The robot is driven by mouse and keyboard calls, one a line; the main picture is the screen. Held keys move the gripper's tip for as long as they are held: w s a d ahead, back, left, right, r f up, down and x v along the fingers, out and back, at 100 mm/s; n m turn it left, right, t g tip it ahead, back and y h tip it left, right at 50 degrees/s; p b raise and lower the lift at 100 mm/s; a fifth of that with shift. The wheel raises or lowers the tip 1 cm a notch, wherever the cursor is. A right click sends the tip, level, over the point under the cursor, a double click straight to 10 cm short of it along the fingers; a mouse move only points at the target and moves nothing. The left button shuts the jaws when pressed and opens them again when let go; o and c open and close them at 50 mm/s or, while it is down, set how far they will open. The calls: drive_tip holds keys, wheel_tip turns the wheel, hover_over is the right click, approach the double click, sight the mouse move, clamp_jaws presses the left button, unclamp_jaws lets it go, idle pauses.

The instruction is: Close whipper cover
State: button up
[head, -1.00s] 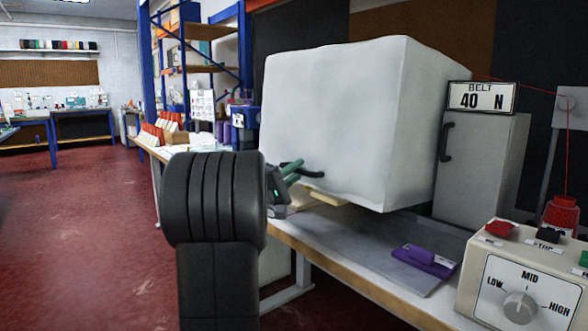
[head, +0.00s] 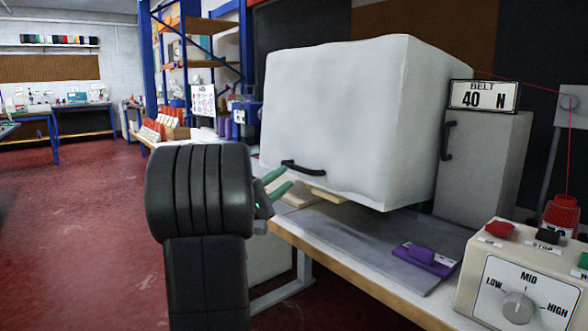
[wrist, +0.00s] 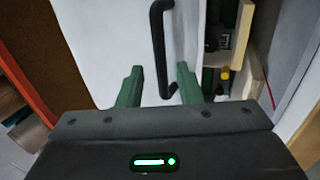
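The whipper cover (head: 345,115) is a large white box-shaped cover above the bench, with a dark gap under its lower edge. A black bar handle (head: 303,167) is on its front face near the bottom. The handle also shows in the wrist view (wrist: 157,45), ahead of the fingers and roughly in line with the space between them. My gripper (head: 287,180) has green fingers, spread apart and empty, just left of and below the handle. In the wrist view my gripper (wrist: 160,83) is open, with nothing clearly held between the fingertips.
A grey plate on the bench (head: 360,249) carries a purple block (head: 425,258). A control box with a dial (head: 520,290) stands at the front right. A grey cabinet (head: 485,170) with a "BELT 40 N" sign (head: 484,96) is behind. The red floor (head: 80,220) at left is clear.

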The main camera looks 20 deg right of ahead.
drive_tip(key=p+v, duration=0.1)
drive_tip(key=v, duration=0.6)
drive_tip(key=shift+a, duration=0.35)
drive_tip(key=shift+s+f, duration=0.1)
drive_tip(key=shift+f, duration=0.05)
